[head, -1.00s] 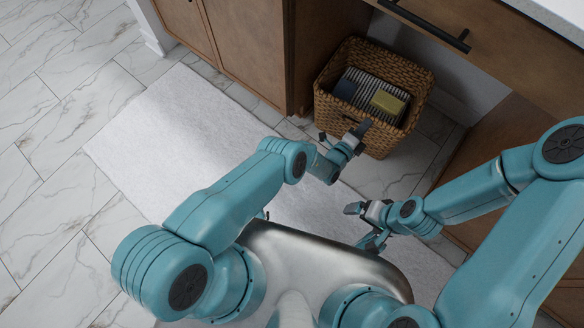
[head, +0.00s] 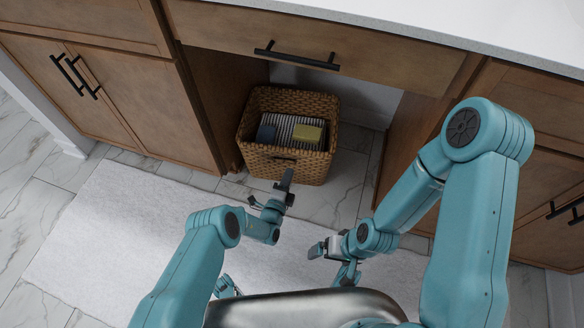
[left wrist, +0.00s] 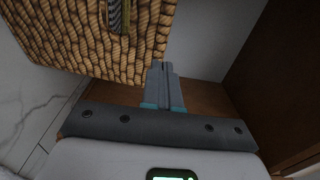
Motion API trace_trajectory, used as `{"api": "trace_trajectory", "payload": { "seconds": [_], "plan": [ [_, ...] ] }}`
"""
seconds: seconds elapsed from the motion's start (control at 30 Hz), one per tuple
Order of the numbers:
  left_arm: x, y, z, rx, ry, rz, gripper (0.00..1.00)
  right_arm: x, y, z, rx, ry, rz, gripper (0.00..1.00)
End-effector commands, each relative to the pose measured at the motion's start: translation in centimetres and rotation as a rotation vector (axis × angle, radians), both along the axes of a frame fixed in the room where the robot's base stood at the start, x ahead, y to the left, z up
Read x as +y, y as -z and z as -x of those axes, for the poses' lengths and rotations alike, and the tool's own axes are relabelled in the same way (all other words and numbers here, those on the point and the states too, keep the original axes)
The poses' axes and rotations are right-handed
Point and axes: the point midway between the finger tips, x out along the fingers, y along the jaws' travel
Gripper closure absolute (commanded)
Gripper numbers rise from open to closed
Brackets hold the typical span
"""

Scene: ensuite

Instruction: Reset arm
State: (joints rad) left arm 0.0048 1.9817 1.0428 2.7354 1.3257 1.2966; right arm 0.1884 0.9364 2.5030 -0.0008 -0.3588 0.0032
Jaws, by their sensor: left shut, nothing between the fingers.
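My left gripper (head: 287,180) is in front of the wicker basket (head: 262,166) in the head view. In the left wrist view its fingers (left wrist: 161,70) are together with nothing between them, close to the basket's woven side (left wrist: 120,60). Whether they touch the basket I cannot tell. My right gripper (head: 318,250) is to the right and nearer to me, over the floor area in front of the basket. Its fingers are too small to tell whether they are open or shut.
The basket holds a striped item (head: 288,128), a yellow-green block (head: 308,134) and a dark blue block (head: 265,133). It stands in the opening under a drawer (head: 380,60) between wooden cabinets (head: 110,90). A pale rug (head: 110,225) lies on the marble floor.

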Motion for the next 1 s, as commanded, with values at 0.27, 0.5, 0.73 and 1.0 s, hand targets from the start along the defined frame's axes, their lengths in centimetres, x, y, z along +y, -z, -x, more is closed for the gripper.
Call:
{"api": "trace_trajectory", "payload": {
  "seconds": [0.27, 0.5, 0.73, 1.0],
  "plan": [
    [2.4, -0.3, 4.5, 0.004, -0.004, -0.001, 1.0, 0.5, -2.4, 0.5, 0.008, -0.019, -0.004, 0.03],
    [3.1, 0.0, 6.4, 0.0, -0.002, -0.001, 1.0, 0.6, -2.7, 0.6, 0.01, -0.024, -0.004, 0.03],
    [3.3, -0.3, 6.2, -0.009, -0.006, -0.003, 1.0, 0.6, -2.7, 0.6, 0.01, -0.024, -0.004, 0.03],
    [6.7, -9.6, -0.3, -0.156, 0.015, -0.023, 1.0, 0.6, -2.7, 0.6, 0.01, -0.024, -0.004, 0.03]
  ]
}}
